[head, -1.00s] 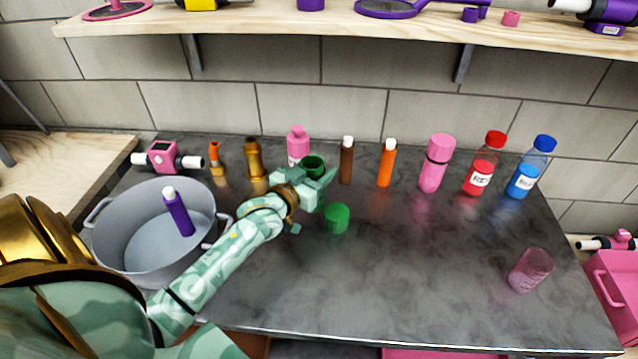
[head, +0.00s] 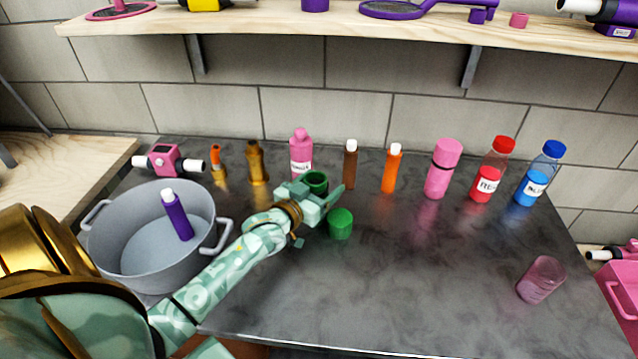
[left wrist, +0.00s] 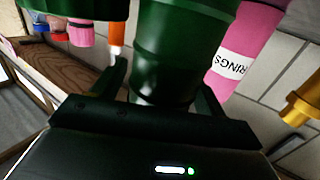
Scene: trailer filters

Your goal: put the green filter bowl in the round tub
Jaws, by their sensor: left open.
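The green filter bowl (head: 316,180), dark green and open-topped, is upright at my left gripper (head: 319,194), near the middle of the counter. In the left wrist view the bowl (left wrist: 172,45) rises between the two dark fingers, which are open around it. The gripper hides its lower part in the head view, so I cannot tell whether it rests on the counter. The round tub (head: 112,247) is grey with side handles, at the left of the counter. It holds a purple bottle with a white cap (head: 177,216). My right gripper is not in view.
A brighter green cup-like piece (head: 341,224) stands just right of the gripper. Behind is a row of bottles, including a pink bottle (head: 301,155) and an orange one (head: 391,168). A pink clear cup (head: 541,280) stands at right. The counter's front middle (head: 400,290) is clear.

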